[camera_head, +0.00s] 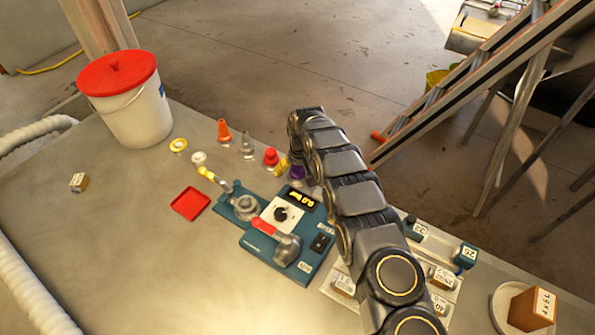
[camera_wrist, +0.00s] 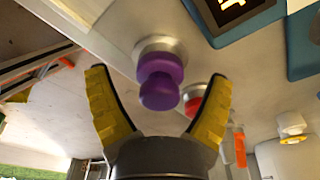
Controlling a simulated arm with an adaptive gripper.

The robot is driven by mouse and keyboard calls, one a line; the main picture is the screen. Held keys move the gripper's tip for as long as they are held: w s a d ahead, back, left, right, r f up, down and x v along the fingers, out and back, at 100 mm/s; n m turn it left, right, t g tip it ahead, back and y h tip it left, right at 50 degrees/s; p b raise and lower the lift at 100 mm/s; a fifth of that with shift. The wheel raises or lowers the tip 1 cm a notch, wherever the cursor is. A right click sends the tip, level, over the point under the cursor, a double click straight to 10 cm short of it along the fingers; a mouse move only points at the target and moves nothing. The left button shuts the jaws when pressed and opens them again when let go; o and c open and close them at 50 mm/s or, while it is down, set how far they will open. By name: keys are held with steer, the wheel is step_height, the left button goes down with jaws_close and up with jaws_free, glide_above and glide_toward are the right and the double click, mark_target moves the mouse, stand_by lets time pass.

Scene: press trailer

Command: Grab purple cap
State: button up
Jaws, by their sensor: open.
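The purple cap (camera_wrist: 160,82) sits on a round pale base in the wrist view, between the two yellow fingers of my gripper (camera_wrist: 160,105). The fingers are open, with a gap on each side of the cap. In the head view the purple cap (camera_head: 297,172) is partly hidden behind my arm. A yellow finger of my gripper (camera_head: 281,165) shows just left of it in that view.
A teal device (camera_head: 290,238) is in front, beside a red tray (camera_head: 190,203). A white bucket (camera_head: 137,115) stands at back left. The left table is mostly clear.

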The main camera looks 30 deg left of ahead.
steer(key=c, duration=1.2)
